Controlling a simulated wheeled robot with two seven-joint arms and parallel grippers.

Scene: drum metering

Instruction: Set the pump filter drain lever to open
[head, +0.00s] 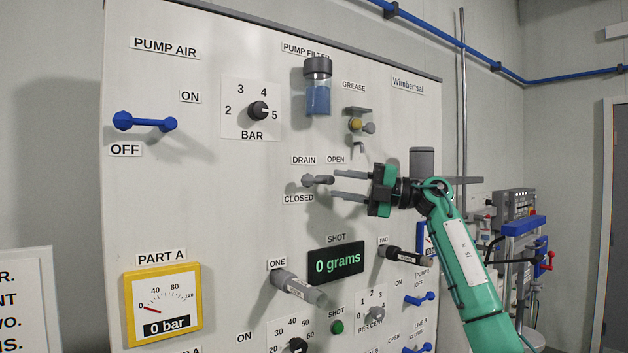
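The pump filter drain lever (318,181) is a small grey lever on the white panel, below the pump filter (318,88). It lies roughly level, with its free end to the right. The DRAIN and OPEN labels are above it and the CLOSED label (298,199) is below it. My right gripper (335,183) reaches in from the right with its two grey fingers apart, one above the other. The fingertips are at the lever's free end; I cannot tell whether they touch it. My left gripper is not in view.
A grease fitting (357,125) sticks out above my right gripper. A blue pump air lever (145,122) is at the left. The panel left of the drain lever is clear.

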